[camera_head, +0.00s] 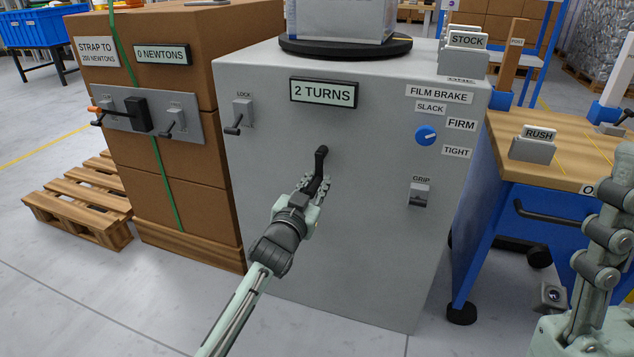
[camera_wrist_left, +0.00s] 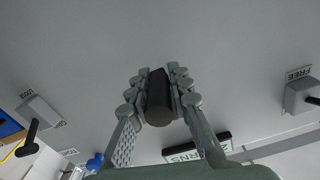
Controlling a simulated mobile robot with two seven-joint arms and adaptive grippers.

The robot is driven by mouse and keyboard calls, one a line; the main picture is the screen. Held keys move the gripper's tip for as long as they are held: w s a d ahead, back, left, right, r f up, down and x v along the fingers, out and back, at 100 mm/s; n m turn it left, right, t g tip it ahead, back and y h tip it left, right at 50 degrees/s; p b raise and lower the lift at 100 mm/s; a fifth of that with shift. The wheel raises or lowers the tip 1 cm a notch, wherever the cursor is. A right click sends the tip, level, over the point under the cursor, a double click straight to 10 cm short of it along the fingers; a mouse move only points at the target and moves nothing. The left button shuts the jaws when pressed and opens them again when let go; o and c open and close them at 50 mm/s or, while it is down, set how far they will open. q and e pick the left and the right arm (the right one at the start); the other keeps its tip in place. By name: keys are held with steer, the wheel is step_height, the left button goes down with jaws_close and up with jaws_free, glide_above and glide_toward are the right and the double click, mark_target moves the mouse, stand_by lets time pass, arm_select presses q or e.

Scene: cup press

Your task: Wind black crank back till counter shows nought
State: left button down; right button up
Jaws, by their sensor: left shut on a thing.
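The black crank (camera_head: 321,161) stands out from the front of the grey machine cabinet (camera_head: 290,215), below the counter. The counter (camera_head: 323,93) reads "2 TURNS". My left gripper (camera_head: 313,187) is shut on the crank's black handle, which shows as a dark cylinder (camera_wrist_left: 158,98) between the two fingers (camera_wrist_left: 158,92) in the left wrist view. The crank's upper end shows above the fingers in the head view; its lower part is hidden by them. The counter also shows upside down in the wrist view (camera_wrist_left: 196,151), partly hidden by a finger.
A lock lever (camera_head: 236,118) is left of the counter. A blue film brake knob (camera_head: 426,136) and a grip switch (camera_head: 419,195) are on the right. Strapped boxes (camera_head: 190,175) stand left, a wooden-topped bench (camera_head: 575,155) right. My right arm shows at the right edge.

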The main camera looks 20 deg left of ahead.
arm_select(q)
steer(key=shift+d+n, duration=0.3)
stand_by(0.8)
